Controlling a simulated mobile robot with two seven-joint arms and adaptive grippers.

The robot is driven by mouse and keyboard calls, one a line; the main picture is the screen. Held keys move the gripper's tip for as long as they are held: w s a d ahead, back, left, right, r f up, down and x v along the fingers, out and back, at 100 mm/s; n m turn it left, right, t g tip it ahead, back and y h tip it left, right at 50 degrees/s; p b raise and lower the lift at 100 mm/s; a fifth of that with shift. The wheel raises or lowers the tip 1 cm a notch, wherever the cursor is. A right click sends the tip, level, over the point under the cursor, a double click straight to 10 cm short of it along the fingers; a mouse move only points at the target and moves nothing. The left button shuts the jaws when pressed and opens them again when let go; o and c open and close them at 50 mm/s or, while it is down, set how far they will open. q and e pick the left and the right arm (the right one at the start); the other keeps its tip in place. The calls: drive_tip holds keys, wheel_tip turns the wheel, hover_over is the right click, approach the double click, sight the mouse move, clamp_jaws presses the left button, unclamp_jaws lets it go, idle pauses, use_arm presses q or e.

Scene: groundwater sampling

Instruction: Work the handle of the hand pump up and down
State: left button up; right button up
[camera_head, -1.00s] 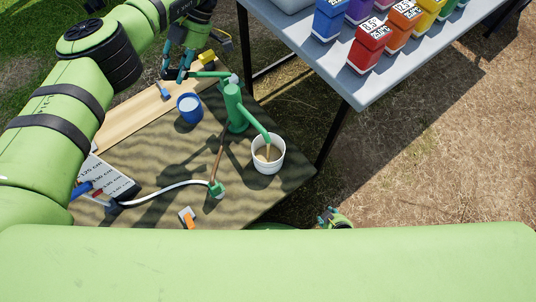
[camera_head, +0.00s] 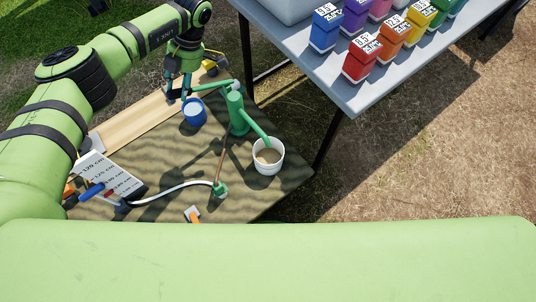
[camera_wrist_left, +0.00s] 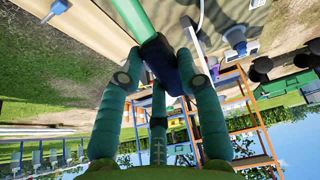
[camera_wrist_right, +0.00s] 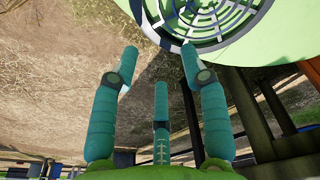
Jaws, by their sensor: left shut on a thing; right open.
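The green hand pump (camera_head: 236,112) stands upright on the dark wooden board, and its spout points down to the right into a white bucket (camera_head: 280,158) holding brownish water. The pump's handle (camera_head: 212,85) reaches left from the pump head, sloping slightly down to its outer end. My left gripper (camera_head: 176,95) is shut on that outer end. In the left wrist view the green handle (camera_wrist_left: 132,16) ends in a dark grip (camera_wrist_left: 164,62) between my fingers. My right gripper (camera_wrist_right: 158,65) is open and empty in the right wrist view; the head view does not show it.
A blue cup (camera_head: 194,113) stands just below the handle. A pale hose (camera_head: 165,190) runs to the green fitting (camera_head: 220,190). A grey table (camera_head: 353,101) with colored bottles stands at the upper right. A marked white card (camera_head: 108,170) lies at the left.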

use_arm(q)
drive_tip(key=f+h+p, duration=0.1)
drive_tip(key=s+f+t+p, duration=0.1)
drive_tip(key=shift+s+f+h, duration=0.2)
drive_tip(key=shift+f+h, duration=0.1)
drive_tip(key=shift+h, duration=0.1)
drive_tip(key=f, duration=0.1)
drive_tip(key=f+t+h, duration=0.1)
drive_tip(key=a+f+h, duration=0.1)
drive_tip(key=shift+s+f+t, duration=0.4)
drive_tip(key=o, duration=0.8)
drive_tip(key=shift+s, duration=0.1)
use_arm(e)
drive_tip(key=s+r, duration=0.2)
drive_tip(key=s, duration=0.1)
drive_tip(key=shift+d+r+g, duration=0.15)
drive_tip(key=shift+d+g, duration=0.05)
drive_tip(key=shift+g, duration=0.1)
drive_tip(key=shift+s, duration=0.1)
